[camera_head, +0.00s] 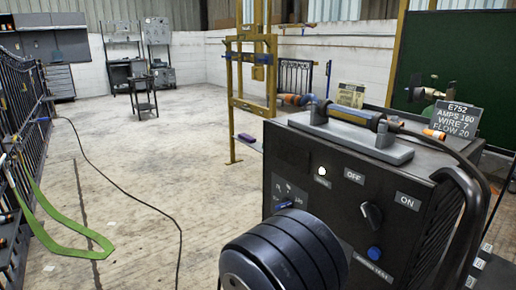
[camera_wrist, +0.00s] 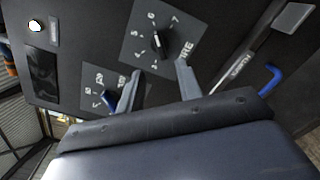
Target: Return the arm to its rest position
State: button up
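My arm (camera_head: 285,258) shows in the head view as a dark rounded part in front of the black welding machine (camera_head: 400,235). My gripper is hidden there. In the wrist view my gripper (camera_wrist: 158,82) has its two grey fingers apart, with nothing held between them. The fingers point at the machine's front panel. A black dial (camera_wrist: 157,42) on a grey plate lies just beyond the fingertips. A blue dial (camera_wrist: 110,100) sits beside the left finger. I cannot tell whether that finger touches it.
A sign reading E752, AMPS 160, WIRE 7, FLOW 20 (camera_head: 455,118) stands on the machine. A torch (camera_head: 350,115) lies in a grey holder on top. A thick black cable (camera_head: 462,165) curves down the right. Open floor (camera_head: 150,170) lies left, crossed by a thin cable.

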jog(key=w+d+n+p, duration=0.5)
jog(key=d+n+p, duration=0.2)
jog(key=n+p, duration=0.1)
jog(key=shift+w+d+n, duration=0.25)
jog(key=shift+d+n, duration=0.05)
jog(key=shift+n, duration=0.4)
dwell(0.5)
